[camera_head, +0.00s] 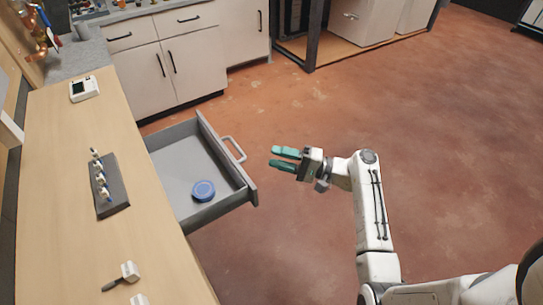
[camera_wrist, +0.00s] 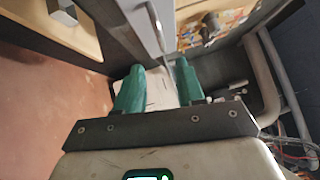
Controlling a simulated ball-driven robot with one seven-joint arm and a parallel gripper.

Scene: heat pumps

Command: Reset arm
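My gripper (camera_head: 284,159) has two teal fingers and is held in free air just right of the open drawer's front. In the head view the fingers are apart with nothing between them. In the wrist view the two teal fingers (camera_wrist: 157,88) are also spread apart, with background showing through the gap. My white arm reaches in from the lower right, with its elbow bent.
A grey drawer (camera_head: 168,165) stands open from the wooden counter (camera_head: 55,225), with a blue round object (camera_head: 203,191) inside. Its handle (camera_head: 234,149) is close left of my gripper. White cabinets (camera_head: 150,72) stand behind. The reddish floor (camera_head: 440,130) to the right is clear.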

